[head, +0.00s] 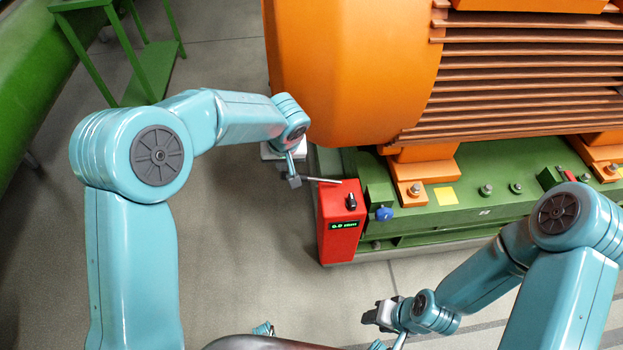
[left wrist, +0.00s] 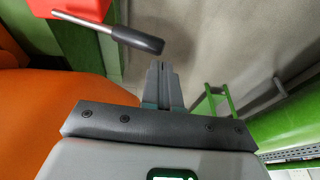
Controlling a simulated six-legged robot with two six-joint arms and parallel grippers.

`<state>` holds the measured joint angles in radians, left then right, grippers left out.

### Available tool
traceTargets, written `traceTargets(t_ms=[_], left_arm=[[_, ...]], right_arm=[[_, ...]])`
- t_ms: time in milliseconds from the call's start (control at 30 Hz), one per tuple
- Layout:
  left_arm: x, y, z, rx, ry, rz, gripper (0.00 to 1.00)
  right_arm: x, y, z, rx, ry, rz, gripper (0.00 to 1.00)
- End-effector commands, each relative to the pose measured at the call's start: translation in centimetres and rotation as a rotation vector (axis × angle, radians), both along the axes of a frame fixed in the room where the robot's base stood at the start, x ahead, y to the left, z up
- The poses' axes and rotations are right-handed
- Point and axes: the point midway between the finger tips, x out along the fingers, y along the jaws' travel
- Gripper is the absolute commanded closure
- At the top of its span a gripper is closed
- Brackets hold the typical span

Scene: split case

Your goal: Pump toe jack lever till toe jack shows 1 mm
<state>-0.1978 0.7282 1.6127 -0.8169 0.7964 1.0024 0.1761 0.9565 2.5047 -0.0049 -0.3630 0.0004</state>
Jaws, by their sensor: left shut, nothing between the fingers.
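The red toe jack (head: 338,240) stands at the corner of the green base frame. Its small green display reads what looks like 0.0 mm. Its lever (head: 322,180) sticks out to the left from the jack's top. In the left wrist view the lever's dark grip (left wrist: 137,39) points toward my fingers. My left gripper (head: 295,182) is by the lever's free end. The left wrist view shows its fingers (left wrist: 163,72) shut and empty, just beside the grip's end and not around it. My right gripper (head: 380,314) hangs low in front of the base; its finger gap is unclear.
A large orange motor (head: 355,70) sits on the green base frame (head: 460,215) behind and right of the jack. A blue knob (head: 384,213) is close to the jack's right. A green stand (head: 150,72) is at the back left. The floor left of the jack is clear.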

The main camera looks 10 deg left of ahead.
Motion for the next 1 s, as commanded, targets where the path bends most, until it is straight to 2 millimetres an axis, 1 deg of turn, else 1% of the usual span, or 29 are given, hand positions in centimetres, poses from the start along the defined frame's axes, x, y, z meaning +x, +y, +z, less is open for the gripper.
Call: traceTargets(t_ms=[33, 133, 600, 1000], left_arm=[[0.0, 0.0, -1.3, 0.0, -0.001, 0.001, 1.0], [0.0, 0.1, -1.9, -0.001, -0.001, 0.001, 1.0], [-0.1, 0.4, -2.1, -0.001, 0.0, 0.001, 1.0], [-0.2, 0.6, -3.8, -0.001, 0.0, 0.001, 1.0]], right_arm=[[0.0, 0.0, -1.4, 0.0, 0.001, 0.0, 0.57], [0.0, 0.0, -2.1, 0.0, 0.001, 0.0, 0.57], [0.0, 0.0, -2.3, 0.0, 0.001, 0.0, 0.57], [0.0, 0.0, -4.1, 0.0, 0.001, 0.0, 0.57]])
